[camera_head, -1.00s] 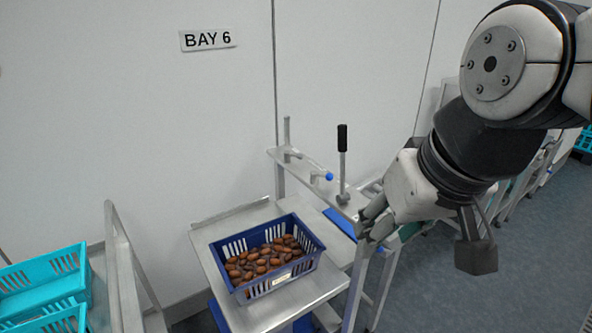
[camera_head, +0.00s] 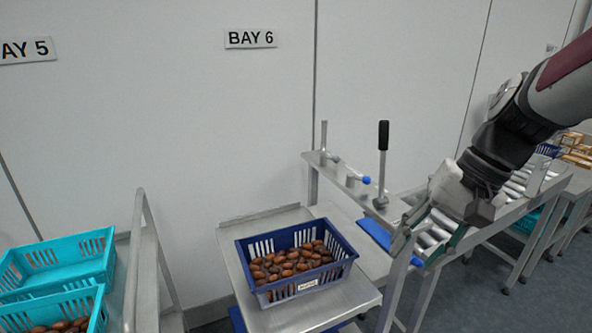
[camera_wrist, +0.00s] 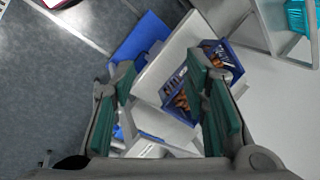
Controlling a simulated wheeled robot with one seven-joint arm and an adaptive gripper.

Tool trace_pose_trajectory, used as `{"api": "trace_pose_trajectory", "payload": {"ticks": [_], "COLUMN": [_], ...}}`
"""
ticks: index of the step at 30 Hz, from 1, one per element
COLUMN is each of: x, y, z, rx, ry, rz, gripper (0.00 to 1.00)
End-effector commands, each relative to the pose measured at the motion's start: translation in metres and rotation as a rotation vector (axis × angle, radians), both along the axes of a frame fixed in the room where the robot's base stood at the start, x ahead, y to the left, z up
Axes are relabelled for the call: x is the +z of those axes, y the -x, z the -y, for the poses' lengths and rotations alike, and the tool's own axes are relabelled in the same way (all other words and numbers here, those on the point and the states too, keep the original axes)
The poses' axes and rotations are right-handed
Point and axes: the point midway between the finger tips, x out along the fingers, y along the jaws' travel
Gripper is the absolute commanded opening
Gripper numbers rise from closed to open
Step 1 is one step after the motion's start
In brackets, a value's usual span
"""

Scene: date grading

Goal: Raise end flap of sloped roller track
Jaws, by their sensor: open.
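The sloped roller track (camera_head: 518,185) runs from the right down toward the middle of the head view, with silver rollers in a grey frame. A flat blue panel (camera_head: 387,240) lies beside its near, lower end; I cannot tell if this is the end flap. My gripper (camera_head: 425,238) is over the lower end of the track, pointing down, and hides part of it. In the wrist view my gripper (camera_wrist: 163,110) is open, its green-padded fingers apart with nothing clearly held. A blue panel (camera_wrist: 139,40) shows beyond the fingers there.
A dark blue crate of dates (camera_head: 345,262) stands on a metal stand left of the track. Teal crates (camera_head: 78,262) are at far left. The wall is behind.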

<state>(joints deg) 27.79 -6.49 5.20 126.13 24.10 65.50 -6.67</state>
Motion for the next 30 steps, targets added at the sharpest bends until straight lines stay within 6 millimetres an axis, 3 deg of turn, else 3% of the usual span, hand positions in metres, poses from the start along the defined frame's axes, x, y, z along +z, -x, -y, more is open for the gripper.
{"api": "trace_pose_trajectory", "payload": {"ticks": [1,8,15,24,30], "x": [-0.026,-0.097,-0.174,-0.273,-0.314], "y": [-0.021,-0.084,-0.135,-0.161,-0.156], "z": [0.011,0.056,0.126,0.237,0.288], "rx": [-0.047,-0.226,-0.425,-0.672,-0.774], "ry": [-0.061,-0.351,-0.678,-1.076,-1.233], "rz": [-0.033,-0.099,-0.081,0.076,0.188], "gripper": [0.41,0.41,0.41,0.41,0.41]}}
